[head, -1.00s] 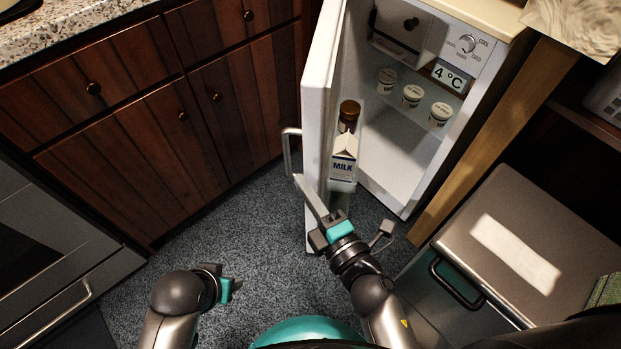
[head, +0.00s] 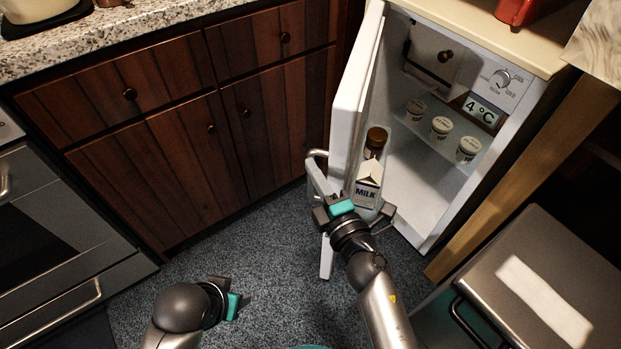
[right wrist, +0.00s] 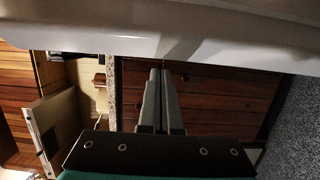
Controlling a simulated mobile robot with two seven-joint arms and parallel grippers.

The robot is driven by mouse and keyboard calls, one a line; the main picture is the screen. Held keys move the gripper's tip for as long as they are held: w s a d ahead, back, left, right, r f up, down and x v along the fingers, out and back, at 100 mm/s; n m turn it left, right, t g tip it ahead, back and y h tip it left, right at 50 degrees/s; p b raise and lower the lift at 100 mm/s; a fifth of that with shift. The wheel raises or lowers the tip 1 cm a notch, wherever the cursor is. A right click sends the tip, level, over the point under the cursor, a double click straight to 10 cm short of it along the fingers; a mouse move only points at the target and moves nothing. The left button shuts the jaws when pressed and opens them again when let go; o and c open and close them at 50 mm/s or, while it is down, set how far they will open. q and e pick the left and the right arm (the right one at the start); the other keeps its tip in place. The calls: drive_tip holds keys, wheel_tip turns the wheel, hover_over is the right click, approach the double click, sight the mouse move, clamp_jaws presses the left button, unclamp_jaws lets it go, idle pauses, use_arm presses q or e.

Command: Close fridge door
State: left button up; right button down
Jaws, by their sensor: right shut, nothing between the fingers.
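The white fridge door (head: 352,105) stands open, with its handle (head: 318,154) on the outer face to the left. A milk carton (head: 368,186) and a brown-capped bottle (head: 376,143) sit in its inner shelf. My right gripper (head: 314,176) is shut and empty, its fingers at the outer side of the door by the handle's lower end. I cannot tell whether they touch it. In the right wrist view the shut fingers (right wrist: 160,85) point below a white door surface (right wrist: 150,30). My left gripper (head: 240,303) hangs low over the floor, its jaws unclear.
The fridge interior (head: 415,185) holds several small cups on a shelf. Wooden cabinets (head: 150,170) stand to the left of the door, with an oven (head: 50,240) further left. A metal bin (head: 540,280) stands at the right. Grey floor (head: 225,260) is clear between.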

drive_tip(key=shift+s+d, duration=0.15)
drive_tip(key=shift+d, duration=0.4)
drive_tip(key=shift+s+d, duration=0.15)
drive_tip(key=shift+d, duration=0.35)
